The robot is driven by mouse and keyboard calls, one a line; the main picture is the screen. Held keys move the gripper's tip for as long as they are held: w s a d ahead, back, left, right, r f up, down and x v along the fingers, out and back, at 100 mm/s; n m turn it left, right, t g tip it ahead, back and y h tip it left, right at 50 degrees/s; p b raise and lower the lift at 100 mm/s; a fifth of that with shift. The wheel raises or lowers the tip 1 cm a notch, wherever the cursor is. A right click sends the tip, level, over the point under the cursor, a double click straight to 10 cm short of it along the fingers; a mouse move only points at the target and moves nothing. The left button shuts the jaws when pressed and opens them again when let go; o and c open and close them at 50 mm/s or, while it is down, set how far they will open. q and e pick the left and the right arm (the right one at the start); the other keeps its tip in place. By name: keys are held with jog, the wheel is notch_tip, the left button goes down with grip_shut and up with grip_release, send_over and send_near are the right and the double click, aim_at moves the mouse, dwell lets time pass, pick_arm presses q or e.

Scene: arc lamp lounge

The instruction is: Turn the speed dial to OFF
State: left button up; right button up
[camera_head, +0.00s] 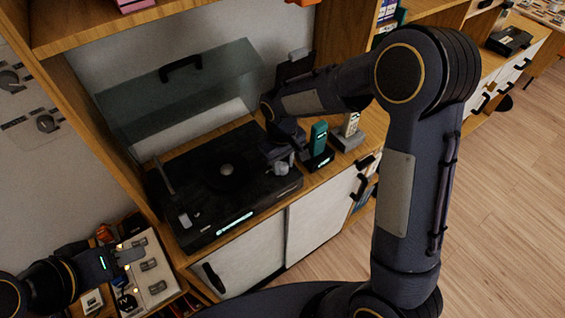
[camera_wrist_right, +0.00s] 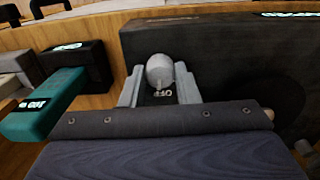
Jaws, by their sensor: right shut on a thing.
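The speed dial is a round silver knob (camera_wrist_right: 160,70) on the black turntable (camera_head: 212,178), at its right corner in the head view. My right gripper (camera_wrist_right: 160,88) is shut on the speed dial, with one pale finger on each side of it. An OFF label, upside down in the right wrist view, shows on the deck just in front of the knob. In the head view my right wrist partly covers the dial (camera_head: 283,168). My left gripper (camera_head: 132,256) is at the lower left, over a pale panel, away from the turntable; its finger opening is unclear.
The turntable's clear lid (camera_head: 180,95) stands open behind it. A teal handset in a dark stand (camera_head: 318,147) and a pale handset on a grey base (camera_head: 350,130) are close to the right. A pale switch panel (camera_head: 150,272) lies at the lower left.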

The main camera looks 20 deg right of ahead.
aim_at(282, 165)
jog(key=shift+n, duration=0.7)
jog(key=shift+w, duration=0.1)
jog(key=o, duration=1)
jog(key=shift+c, duration=0.2)
jog(key=shift+r, duration=0.1)
notch_tip(282, 165, up, 8)
jog(key=shift+f+b, duration=0.25)
jog(key=shift+b, duration=0.05)
jog(key=shift+r, duration=0.1)
